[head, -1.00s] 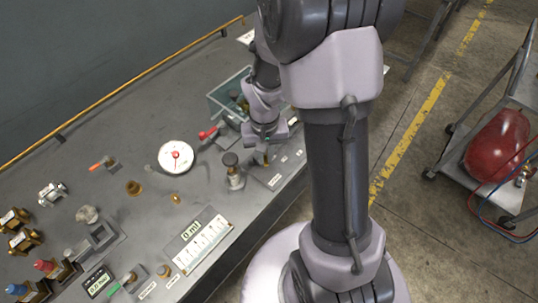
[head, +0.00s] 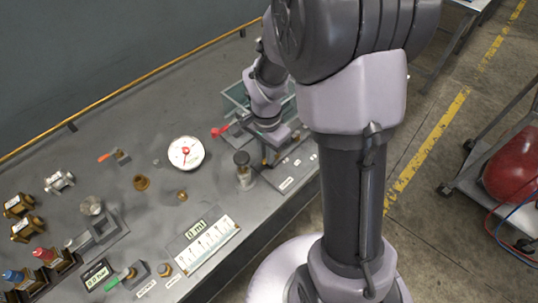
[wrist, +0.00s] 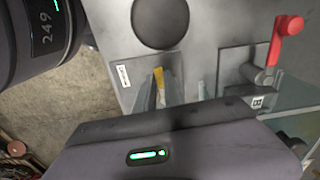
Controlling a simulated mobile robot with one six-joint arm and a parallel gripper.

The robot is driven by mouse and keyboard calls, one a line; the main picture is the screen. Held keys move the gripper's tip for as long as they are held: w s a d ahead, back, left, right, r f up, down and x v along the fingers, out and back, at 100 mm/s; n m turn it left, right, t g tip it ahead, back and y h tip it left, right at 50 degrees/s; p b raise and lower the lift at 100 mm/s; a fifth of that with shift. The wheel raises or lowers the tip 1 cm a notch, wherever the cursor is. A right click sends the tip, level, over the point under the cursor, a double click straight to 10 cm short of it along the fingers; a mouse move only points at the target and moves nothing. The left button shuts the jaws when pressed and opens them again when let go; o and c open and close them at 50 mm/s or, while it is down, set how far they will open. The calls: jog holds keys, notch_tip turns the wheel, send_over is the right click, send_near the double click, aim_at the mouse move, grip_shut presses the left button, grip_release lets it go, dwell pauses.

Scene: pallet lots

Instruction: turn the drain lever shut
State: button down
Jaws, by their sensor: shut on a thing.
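A small yellow lever (wrist: 159,76) stands on a grey plate with a white label in the wrist view; the label is too small to read, so I cannot confirm it is the drain lever. My gripper (wrist: 162,92) is shut on this yellow lever, with the fingers on either side of its lower part. In the head view my gripper (head: 270,148) is low over the bench's right edge and mostly hides the lever. How far the lever is turned is unclear.
A red lever (wrist: 288,28) stands close to the right in the wrist view, beside a clear-walled bin (head: 236,95).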

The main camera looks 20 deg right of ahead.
jog(key=shift+w+m, duration=0.15)
jog(key=shift+m, duration=0.35)
jog(key=c, duration=1.5)
grip_release()
jog(key=shift+o, duration=0.2)
notch_tip(320, 180, up, 18)
jog(key=p, duration=0.6)
jog(key=shift+f, duration=0.25)
